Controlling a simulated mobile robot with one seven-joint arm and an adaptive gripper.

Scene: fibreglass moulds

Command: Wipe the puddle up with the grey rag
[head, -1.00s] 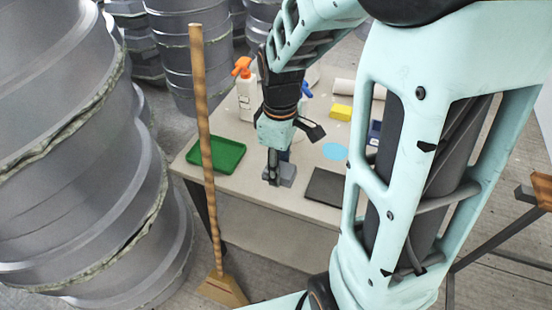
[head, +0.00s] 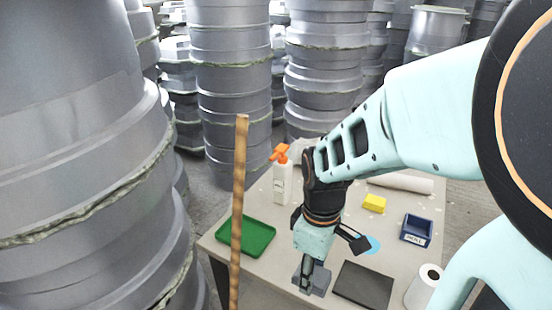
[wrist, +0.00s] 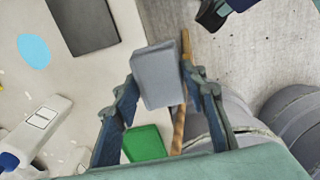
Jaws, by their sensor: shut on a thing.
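The grey rag (head: 320,279) is a folded block at the front edge of the table, between the green tray and a dark flat plate. My gripper (head: 306,281) points down and is shut on it. In the wrist view the rag (wrist: 157,78) sits between the two fingers (wrist: 165,92). Whether it touches the tabletop is hard to tell. The puddle (head: 374,246) is a light blue patch on the table, behind and right of the rag, partly hidden by my gripper. It shows whole in the wrist view (wrist: 34,51), apart from the rag.
The dark plate (head: 363,285) lies between rag and paper roll (head: 423,288). A yellow sponge (head: 374,203), blue bin (head: 416,231), green tray (head: 246,238) and orange-topped spray bottle (head: 283,182) stand around. A broom handle (head: 238,205) rises before the table's left side.

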